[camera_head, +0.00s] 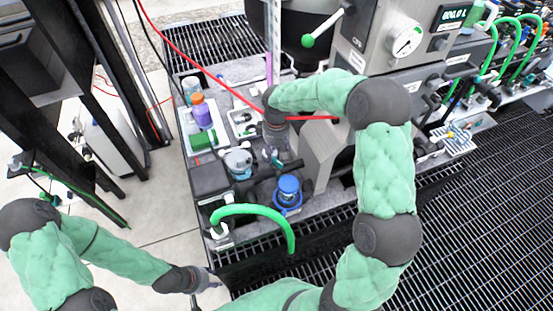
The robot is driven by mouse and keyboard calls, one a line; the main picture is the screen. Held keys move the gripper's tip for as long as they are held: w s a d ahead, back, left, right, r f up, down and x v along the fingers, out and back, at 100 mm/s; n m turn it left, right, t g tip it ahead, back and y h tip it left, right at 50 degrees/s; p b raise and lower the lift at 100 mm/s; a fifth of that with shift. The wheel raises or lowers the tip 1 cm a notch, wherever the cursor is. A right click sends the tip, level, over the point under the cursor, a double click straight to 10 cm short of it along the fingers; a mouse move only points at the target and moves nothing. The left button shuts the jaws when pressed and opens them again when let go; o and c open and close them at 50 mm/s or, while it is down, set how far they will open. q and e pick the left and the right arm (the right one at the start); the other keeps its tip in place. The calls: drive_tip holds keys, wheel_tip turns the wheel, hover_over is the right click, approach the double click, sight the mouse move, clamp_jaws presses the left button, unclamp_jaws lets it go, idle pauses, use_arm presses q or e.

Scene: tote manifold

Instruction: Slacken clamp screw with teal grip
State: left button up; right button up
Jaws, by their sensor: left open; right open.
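A small teal piece (277,162) shows just under my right gripper (273,153); it may be the clamp screw's teal grip, but it is too small to be sure. My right arm reaches over the bench from the right, with the gripper pointing down beside a grey housing. The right gripper is open, its fingers partly hidden by its own wrist. The screw's shaft and clamp cannot be made out. My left gripper (209,285) is open and empty, low at the front left, off the bench and apart from everything on it.
A blue-capped vessel (288,189) and a grey-teal jar (238,162) stand near the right gripper. A green hose (255,209) arches over the bench front. A red line (205,68) crosses above. A white tray (187,124) holds bottles at left. The grey housing (322,157) limits room rightward.

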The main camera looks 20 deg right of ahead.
sight(276, 159)
drive_tip(key=shift+f+b, duration=0.4)
drive_tip(key=shift+f, duration=1.15)
clamp_jaws()
